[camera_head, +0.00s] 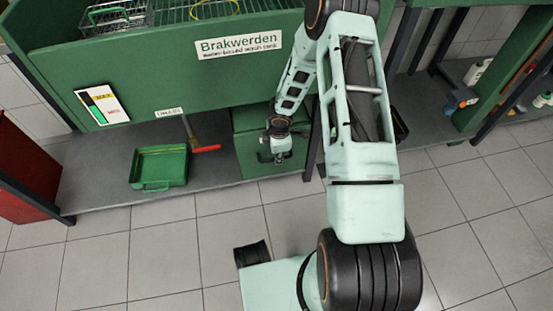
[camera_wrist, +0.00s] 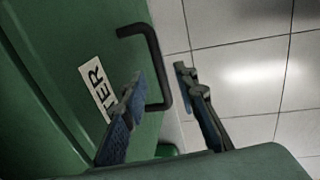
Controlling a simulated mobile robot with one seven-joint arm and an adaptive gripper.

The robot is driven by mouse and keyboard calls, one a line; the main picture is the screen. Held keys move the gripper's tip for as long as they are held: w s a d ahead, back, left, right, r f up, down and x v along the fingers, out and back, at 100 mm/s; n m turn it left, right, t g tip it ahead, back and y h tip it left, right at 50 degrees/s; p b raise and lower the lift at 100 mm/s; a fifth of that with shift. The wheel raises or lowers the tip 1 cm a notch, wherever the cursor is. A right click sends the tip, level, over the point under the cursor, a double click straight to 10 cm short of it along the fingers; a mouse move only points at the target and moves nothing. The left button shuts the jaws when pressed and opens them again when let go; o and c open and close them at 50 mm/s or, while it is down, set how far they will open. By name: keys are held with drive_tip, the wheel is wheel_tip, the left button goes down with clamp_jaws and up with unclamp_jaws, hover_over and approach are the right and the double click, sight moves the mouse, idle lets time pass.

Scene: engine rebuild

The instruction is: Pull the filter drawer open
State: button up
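The filter drawer (camera_head: 252,160) is a green front low under the wash tank and looks shut in the head view. In the wrist view the green drawer front (camera_wrist: 60,50) fills the left side, with a white label (camera_wrist: 97,88) ending in "TER". Its black bar handle (camera_wrist: 152,50) stands out from the front. My gripper (camera_head: 274,157) is in front of the drawer. In the wrist view my gripper (camera_wrist: 160,75) is open, its two fingers to either side of the handle bar. Neither finger visibly touches the bar; exact depth is unclear.
The green wash tank (camera_head: 160,70) hangs above the drawer. A red-handled valve (camera_head: 206,149) and a green tray (camera_head: 158,187) are to the left on the grey lower shelf (camera_head: 105,190). A dark post (camera_head: 312,145) stands right of the drawer. Tiled floor in front is open.

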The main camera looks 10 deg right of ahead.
drive_tip(key=shift+w+f, duration=0.2)
drive_tip(key=shift+f, duration=0.75)
drive_tip(key=shift+c, duration=0.3)
clamp_jaws()
